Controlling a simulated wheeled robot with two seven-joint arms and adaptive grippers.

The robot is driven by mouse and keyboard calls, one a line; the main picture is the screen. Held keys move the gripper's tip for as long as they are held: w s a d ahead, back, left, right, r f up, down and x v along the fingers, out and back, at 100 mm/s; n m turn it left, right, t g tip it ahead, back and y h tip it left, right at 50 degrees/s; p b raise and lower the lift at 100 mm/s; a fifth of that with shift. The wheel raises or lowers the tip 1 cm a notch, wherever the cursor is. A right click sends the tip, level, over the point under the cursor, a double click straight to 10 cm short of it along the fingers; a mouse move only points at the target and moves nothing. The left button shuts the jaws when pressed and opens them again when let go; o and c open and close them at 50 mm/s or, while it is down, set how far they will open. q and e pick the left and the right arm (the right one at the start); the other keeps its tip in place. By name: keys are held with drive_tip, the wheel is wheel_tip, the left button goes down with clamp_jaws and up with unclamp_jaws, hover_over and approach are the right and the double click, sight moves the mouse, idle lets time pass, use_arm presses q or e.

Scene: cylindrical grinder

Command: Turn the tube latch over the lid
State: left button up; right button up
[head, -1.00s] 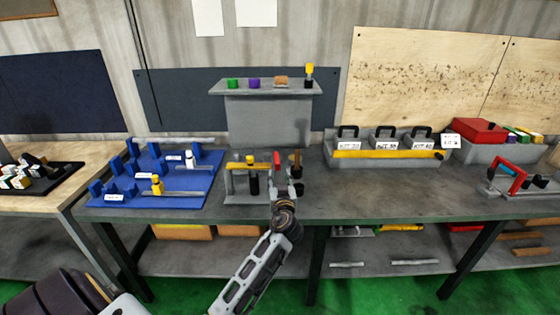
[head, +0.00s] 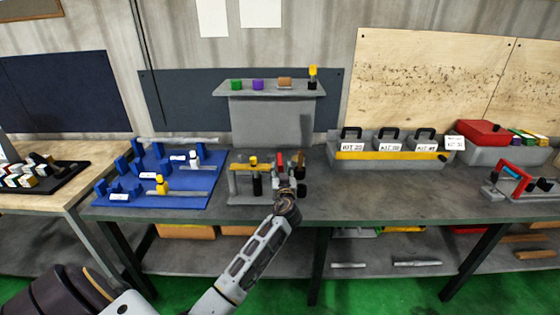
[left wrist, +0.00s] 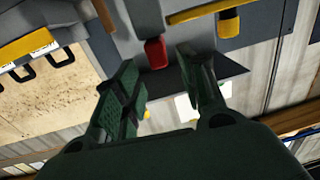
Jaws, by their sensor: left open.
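The grey tube fixture (head: 236,190) stands on the bench in the middle of the head view. It holds a dark tube with a yellow top (head: 256,178). The red-ended latch (head: 280,160) stands up at the fixture's right side. In the left wrist view its red end (left wrist: 155,53) shows between and just beyond my fingertips; contact cannot be told. The yellow top also shows there (left wrist: 229,23). My left gripper (left wrist: 161,75) is open; in the head view (head: 292,185) it is at the fixture's right front, partly covering it. My right gripper is out of view.
A blue tray (head: 180,203) with yellow and white pieces lies left of the fixture. A grey shelf (head: 268,92) with small coloured pieces rises behind. A grey kit bin (head: 390,162) stands right. Bare bench (head: 400,200) lies to the front right.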

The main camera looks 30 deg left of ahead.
sight(280, 160)
use_arm(q)
drive_tip(key=shift+p+x, duration=0.55)
drive_tip(key=shift+x, duration=2.8)
drive_tip(key=shift+w+a, duration=0.2)
drive_tip(key=shift+w, duration=0.05)
drive_tip(key=shift+a, duration=0.1)
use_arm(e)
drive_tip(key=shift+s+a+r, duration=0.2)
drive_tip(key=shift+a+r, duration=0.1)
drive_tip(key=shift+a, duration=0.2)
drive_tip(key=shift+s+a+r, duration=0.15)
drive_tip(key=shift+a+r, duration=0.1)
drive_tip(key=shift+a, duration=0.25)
use_arm(q)
drive_tip(key=c, duration=0.8)
clamp_jaws()
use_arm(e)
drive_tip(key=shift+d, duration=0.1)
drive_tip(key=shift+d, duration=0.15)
